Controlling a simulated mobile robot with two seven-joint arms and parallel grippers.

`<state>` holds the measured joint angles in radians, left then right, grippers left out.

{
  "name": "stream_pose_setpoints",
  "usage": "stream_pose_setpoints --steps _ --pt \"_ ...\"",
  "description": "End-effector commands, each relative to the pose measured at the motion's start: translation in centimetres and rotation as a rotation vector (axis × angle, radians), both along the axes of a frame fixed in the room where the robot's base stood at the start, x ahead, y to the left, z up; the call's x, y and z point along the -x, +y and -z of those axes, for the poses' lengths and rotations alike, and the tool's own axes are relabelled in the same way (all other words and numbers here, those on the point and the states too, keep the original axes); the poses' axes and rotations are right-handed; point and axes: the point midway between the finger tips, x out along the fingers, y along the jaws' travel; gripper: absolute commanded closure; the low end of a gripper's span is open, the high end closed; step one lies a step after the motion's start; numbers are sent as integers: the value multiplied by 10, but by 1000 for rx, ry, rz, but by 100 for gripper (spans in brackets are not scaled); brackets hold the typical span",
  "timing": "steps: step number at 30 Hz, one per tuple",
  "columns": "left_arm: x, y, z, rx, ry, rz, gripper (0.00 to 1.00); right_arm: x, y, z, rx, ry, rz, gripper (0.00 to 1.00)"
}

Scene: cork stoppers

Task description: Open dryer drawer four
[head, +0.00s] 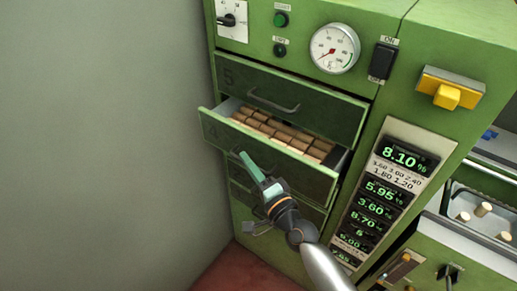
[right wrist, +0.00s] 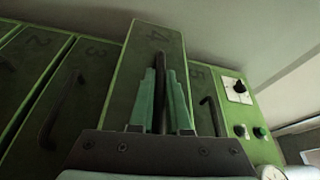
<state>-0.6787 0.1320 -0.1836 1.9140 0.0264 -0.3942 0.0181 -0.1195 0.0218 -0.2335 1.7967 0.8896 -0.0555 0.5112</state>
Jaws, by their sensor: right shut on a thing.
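Drawer four (head: 305,175) of the green dryer is pulled partway out, and rows of corks (head: 275,130) show inside it. My right gripper (head: 244,157) is at the front of this drawer, its greenish fingers shut on the dark handle. In the right wrist view, the handle (right wrist: 162,72) stands between the two fingers of my right gripper (right wrist: 164,88), with the number 4 on the drawer front (right wrist: 143,55) beyond. In the head view the fingers and hand mostly hide the handle. My left gripper is not in view.
Drawer five (head: 310,112) above is closed. Lower drawers (head: 240,195) are partly hidden by my right arm. A gauge (head: 334,48), a black switch (head: 382,61), a yellow knob (head: 446,97) and green displays (head: 375,210) are on the cabinet. A grey wall (head: 100,130) stands at left.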

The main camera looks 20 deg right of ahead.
Motion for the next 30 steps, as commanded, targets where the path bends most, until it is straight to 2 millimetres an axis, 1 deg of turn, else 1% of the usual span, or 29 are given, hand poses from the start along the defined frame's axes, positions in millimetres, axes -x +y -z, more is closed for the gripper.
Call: stream_pose_setpoints --steps 3,11,12,19,20,26,30 --pt "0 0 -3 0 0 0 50 6 6 0 3 0 -1 100" --pt "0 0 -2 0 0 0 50 6 6 0 4 -1 1 100" --pt "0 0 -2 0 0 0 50 5 6 0 4 -1 1 83" --pt "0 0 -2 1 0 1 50 5 6 0 3 -2 1 57" --pt "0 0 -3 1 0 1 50 5 6 -1 3 -2 1 55" --pt "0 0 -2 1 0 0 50 5 6 -1 3 -3 2 55" --pt "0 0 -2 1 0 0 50 10 4 0 3 -3 2 55"
